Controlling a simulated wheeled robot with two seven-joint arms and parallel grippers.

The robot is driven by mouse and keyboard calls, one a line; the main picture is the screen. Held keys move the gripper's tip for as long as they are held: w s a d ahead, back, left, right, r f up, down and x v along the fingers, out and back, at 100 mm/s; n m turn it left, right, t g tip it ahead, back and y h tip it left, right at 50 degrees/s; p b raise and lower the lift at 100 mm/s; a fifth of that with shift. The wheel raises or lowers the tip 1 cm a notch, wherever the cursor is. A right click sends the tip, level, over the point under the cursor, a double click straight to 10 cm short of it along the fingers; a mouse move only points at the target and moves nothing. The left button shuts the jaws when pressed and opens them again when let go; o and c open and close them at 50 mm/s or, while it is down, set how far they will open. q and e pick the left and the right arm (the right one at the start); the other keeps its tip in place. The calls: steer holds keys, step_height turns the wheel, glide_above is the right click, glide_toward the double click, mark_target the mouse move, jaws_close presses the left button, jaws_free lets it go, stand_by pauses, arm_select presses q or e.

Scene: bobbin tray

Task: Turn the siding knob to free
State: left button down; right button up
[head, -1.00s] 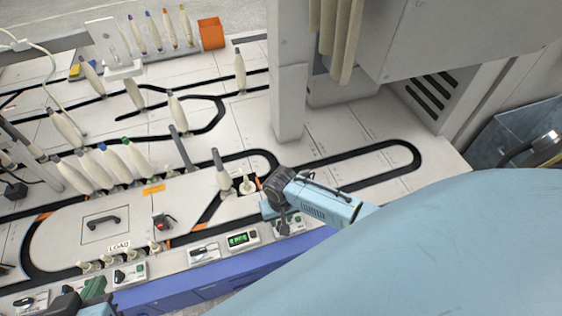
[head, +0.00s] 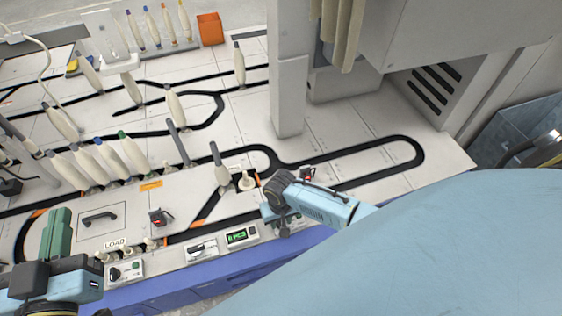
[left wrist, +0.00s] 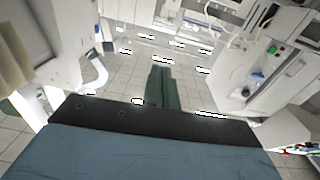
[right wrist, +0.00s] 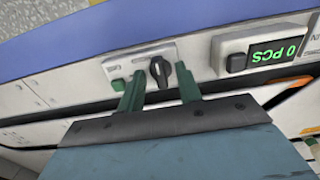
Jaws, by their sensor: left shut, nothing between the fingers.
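A black knob (right wrist: 159,70) sits on a small white panel (right wrist: 112,68) with a green button (right wrist: 118,85); its lettering is too small to read. My right gripper (right wrist: 161,88) is open, with one green finger on each side of the knob; whether they touch it I cannot tell. In the head view, this panel (head: 298,221) is partly hidden by my right gripper (head: 280,212). My left gripper (head: 58,233) is shut and empty, raised over the left part of the tray table. Its fingers also show together in the left wrist view (left wrist: 160,85).
A counter (head: 242,236) reading 0 PCS stands beside the panel. Other knob panels (head: 202,249) line the front edge. Bobbins (head: 85,166) stand along the black tracks, and a grey post (head: 290,95) rises behind my right gripper.

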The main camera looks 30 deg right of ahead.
steer(key=shift+c, duration=0.4)
jaws_close()
